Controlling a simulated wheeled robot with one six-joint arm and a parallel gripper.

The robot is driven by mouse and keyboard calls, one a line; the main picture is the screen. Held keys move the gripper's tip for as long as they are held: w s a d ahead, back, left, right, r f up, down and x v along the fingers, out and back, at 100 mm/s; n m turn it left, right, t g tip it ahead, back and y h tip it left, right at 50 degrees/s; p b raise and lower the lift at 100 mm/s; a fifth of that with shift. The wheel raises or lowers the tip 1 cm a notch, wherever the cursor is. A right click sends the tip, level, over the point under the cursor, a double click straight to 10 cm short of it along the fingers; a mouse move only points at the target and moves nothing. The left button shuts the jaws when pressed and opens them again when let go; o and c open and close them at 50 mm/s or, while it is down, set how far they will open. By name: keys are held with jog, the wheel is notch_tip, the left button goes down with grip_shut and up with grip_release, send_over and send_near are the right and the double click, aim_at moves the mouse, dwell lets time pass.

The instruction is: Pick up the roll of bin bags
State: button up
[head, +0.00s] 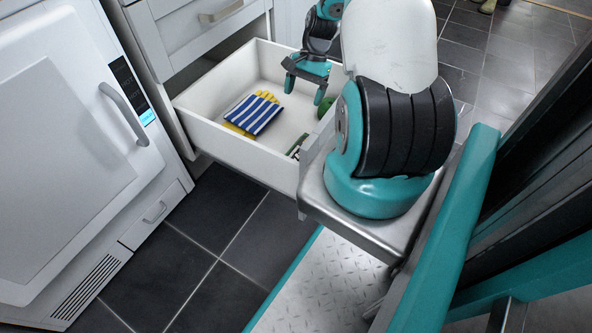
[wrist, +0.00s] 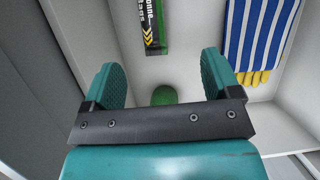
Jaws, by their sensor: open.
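A green rounded object (head: 326,106), which looks like the roll of bin bags, lies in an open white drawer (head: 186,124) against its right side. My gripper (head: 305,88) is open and empty, pointing down into the drawer close to the green object. In the wrist view the green object (wrist: 164,95) shows between the two teal fingers of my gripper (wrist: 163,78), beyond them and partly hidden by the gripper's dark bar. I cannot tell the exact gap; neither finger visibly touches it.
A blue-and-white striped cloth item with yellow ends (head: 254,113) lies mid-drawer. A dark, green and white lettered packet (wrist: 153,28) lies near the front wall. A white appliance (head: 70,130) stands left of the drawer. A closed drawer (head: 205,40) is above.

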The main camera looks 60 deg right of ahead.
aim_at(298, 146)
jog(key=shift+m, duration=0.4)
jog(key=b+x, duration=0.2)
jog(key=x, duration=0.2)
jog(key=s+d+b+x, duration=0.1)
jog(key=b+x, duration=0.2)
jog(key=x, duration=0.2)
jog(key=d+b+x, duration=0.1)
jog(key=b+x, duration=0.1)
jog(key=x, duration=0.3)
jog(key=shift+s+f, duration=0.15)
jog(key=shift+f, duration=0.35)
jog(key=b+x, duration=0.1)
jog(key=x, duration=0.1)
jog(key=b+x, duration=0.1)
jog(key=b, duration=0.1)
jog(key=b+x, duration=0.2)
jog(key=shift+s+a+f, duration=0.25)
jog(key=shift+s, duration=0.05)
jog(key=shift+r, duration=0.1)
jog(key=c, duration=1.1)
